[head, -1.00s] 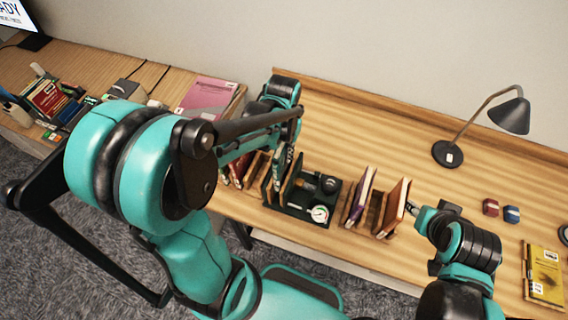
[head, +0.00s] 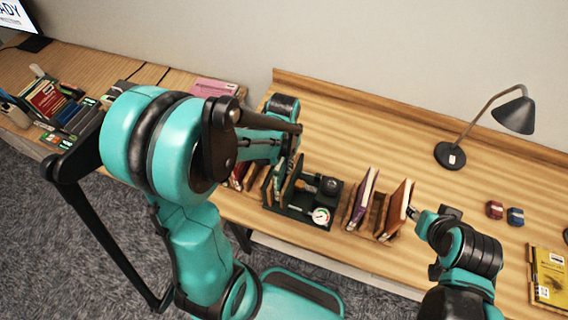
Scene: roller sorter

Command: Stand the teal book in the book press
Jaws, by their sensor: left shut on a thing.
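The book press (head: 299,214) is a dark green frame with a round white gauge and a black knob, on the wooden desk. A thin teal book (head: 279,178) stands nearly upright at the press's left end, its top under my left gripper. My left gripper (head: 288,164) is shut on the teal book; its fingers are mostly hidden by my own arm. I cannot tell whether the book's bottom touches the press floor. My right gripper (head: 413,212) is low beside the rightmost standing book; its fingers are too small to read.
Wooden racks hold a purple book (head: 364,197) and an orange-brown book (head: 397,208) right of the press. Red books (head: 239,175) stand to its left. A black lamp (head: 450,155), two small blocks (head: 495,210) and a yellow book (head: 547,276) lie right. The desk's back middle is clear.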

